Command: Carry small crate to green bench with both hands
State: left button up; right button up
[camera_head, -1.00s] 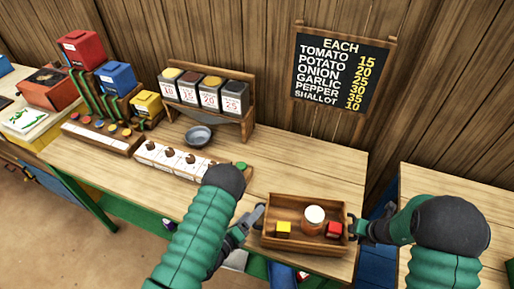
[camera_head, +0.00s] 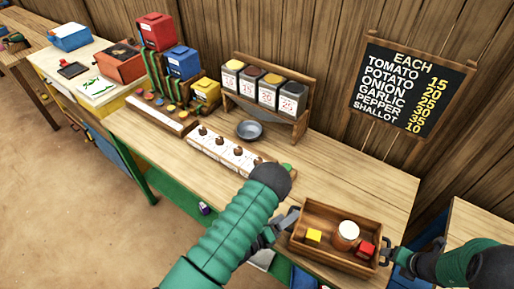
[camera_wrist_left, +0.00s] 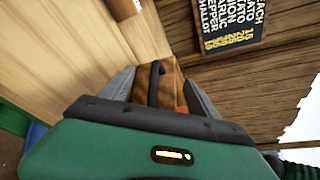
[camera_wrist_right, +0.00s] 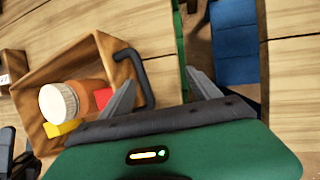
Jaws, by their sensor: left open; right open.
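The small wooden crate (camera_head: 318,257) sits on the light wooden bench at the lower right of the head view. It holds a yellow cube (camera_head: 314,236), a white-lidded jar (camera_head: 347,232) and a red cube (camera_head: 365,247). My left gripper (camera_head: 290,218) is open at the crate's left end; in the left wrist view the dark handle (camera_wrist_left: 154,84) stands between its fingers. My right gripper (camera_head: 388,255) is open at the right end; in the right wrist view the right-end handle (camera_wrist_right: 143,78) lies by its left finger. Which bench is the green one I cannot tell.
A price board (camera_head: 413,88) stands behind the crate. A rack of tins (camera_head: 268,90), a grey bowl (camera_head: 249,130) and a white tray with brown knobs (camera_head: 222,148) are on the bench left of it. Another bench (camera_head: 478,222) stands at right, across a gap.

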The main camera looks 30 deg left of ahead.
pick_arm(q)
jog(key=shift+s, duration=0.1)
pick_arm(e)
jog(key=v, duration=1)
jog(key=shift+r, duration=0.35)
jog(key=shift+s, duration=0.1)
jog(key=shift+s, duration=0.15)
